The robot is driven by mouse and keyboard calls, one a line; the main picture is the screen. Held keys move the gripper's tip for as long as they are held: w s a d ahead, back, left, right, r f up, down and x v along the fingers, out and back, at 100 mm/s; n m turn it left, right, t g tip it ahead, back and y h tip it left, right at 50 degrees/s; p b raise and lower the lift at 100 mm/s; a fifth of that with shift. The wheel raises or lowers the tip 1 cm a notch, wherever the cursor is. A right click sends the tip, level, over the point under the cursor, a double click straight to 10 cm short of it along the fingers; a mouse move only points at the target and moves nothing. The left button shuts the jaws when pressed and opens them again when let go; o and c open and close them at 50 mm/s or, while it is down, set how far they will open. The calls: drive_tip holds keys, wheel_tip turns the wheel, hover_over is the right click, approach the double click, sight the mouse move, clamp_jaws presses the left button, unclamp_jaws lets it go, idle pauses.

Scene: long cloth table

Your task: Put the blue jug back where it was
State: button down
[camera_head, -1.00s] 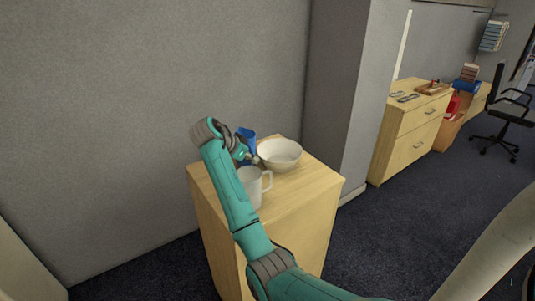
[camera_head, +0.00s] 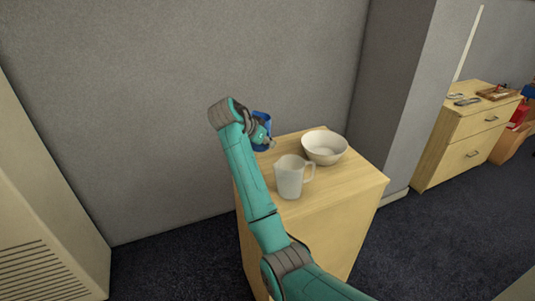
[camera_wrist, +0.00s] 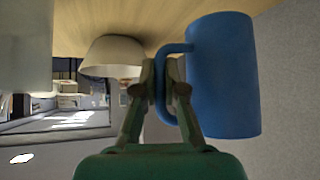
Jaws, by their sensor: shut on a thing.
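The blue jug (camera_head: 262,118) is at the back left corner of the light wooden cabinet (camera_head: 345,188), partly hidden behind my wrist. In the wrist view the jug (camera_wrist: 224,75) fills the right of centre, its handle towards my gripper. My gripper (camera_wrist: 163,72) is shut on the jug's handle. In the head view my gripper (camera_head: 264,141) is mostly hidden by the arm. The jug's base end is close to the wooden top in the wrist view; I cannot tell if it touches.
A white jug (camera_head: 289,178) stands on the cabinet top in front of the blue jug. A white bowl (camera_head: 324,148) stands to the right. The wall is close behind the cabinet. Another drawer cabinet (camera_head: 466,138) stands further right.

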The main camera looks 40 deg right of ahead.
drive_tip(key=shift+f, duration=2.2)
drive_tip(key=shift+f, duration=0.2)
drive_tip(key=c, duration=1.2)
unclamp_jaws()
drive_tip(key=shift+c, duration=0.2)
drive_tip(key=shift+r, duration=0.1)
drive_tip(key=shift+r, duration=0.2)
drive_tip(key=v, duration=1.1)
drive_tip(key=shift+a+r, duration=0.25)
drive_tip(key=shift+a, duration=0.05)
drive_tip(key=shift+s, duration=0.1)
